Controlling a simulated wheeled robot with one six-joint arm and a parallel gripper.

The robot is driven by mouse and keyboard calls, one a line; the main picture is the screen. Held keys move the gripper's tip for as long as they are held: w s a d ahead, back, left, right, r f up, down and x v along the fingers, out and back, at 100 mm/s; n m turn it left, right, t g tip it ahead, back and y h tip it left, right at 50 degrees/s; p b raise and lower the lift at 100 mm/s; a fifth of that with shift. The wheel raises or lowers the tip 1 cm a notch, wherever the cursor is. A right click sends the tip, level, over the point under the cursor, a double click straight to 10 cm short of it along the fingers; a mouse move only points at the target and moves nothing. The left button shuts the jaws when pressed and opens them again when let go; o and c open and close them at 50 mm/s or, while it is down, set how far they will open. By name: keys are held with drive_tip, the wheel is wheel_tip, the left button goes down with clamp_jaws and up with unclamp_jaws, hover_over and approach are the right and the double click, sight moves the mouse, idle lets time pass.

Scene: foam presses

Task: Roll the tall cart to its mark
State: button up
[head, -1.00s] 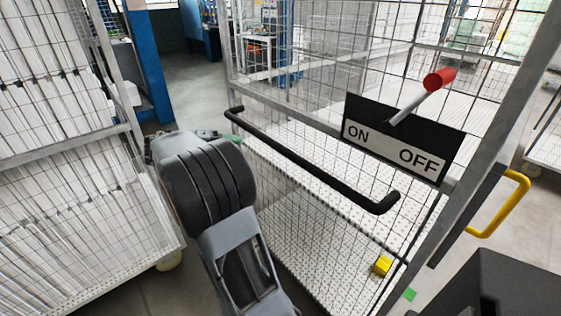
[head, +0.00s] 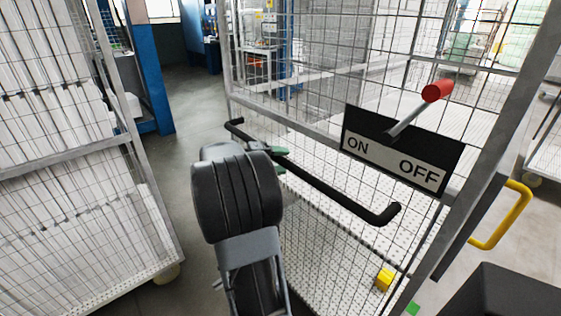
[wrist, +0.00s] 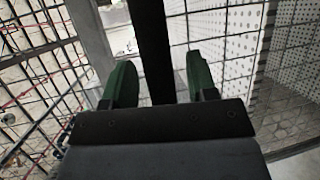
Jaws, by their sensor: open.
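The tall cart (head: 330,132) is a grey-framed wire mesh cart filling the middle and right of the head view. A black push handle (head: 335,192) runs along its near side, and it also shows in the wrist view (wrist: 152,40). My gripper (head: 275,156) is at the handle's left part. In the wrist view, its green fingers (wrist: 160,82) stand apart on either side of the bar, with gaps visible. An ON/OFF plate (head: 403,158) on the cart carries a red-tipped lever (head: 437,91) leaning up to the right. I cannot identify the mark for certain.
Another mesh cart (head: 75,165) stands close on the left. Open grey floor (head: 190,100) lies between it and the tall cart. A blue post (head: 148,70) stands behind. A yellow handle (head: 512,215), yellow block (head: 384,279) and small green patch (head: 412,308) are at right.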

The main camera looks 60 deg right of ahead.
drive_tip(key=shift+c, duration=0.3)
clamp_jaws()
idle(0.3)
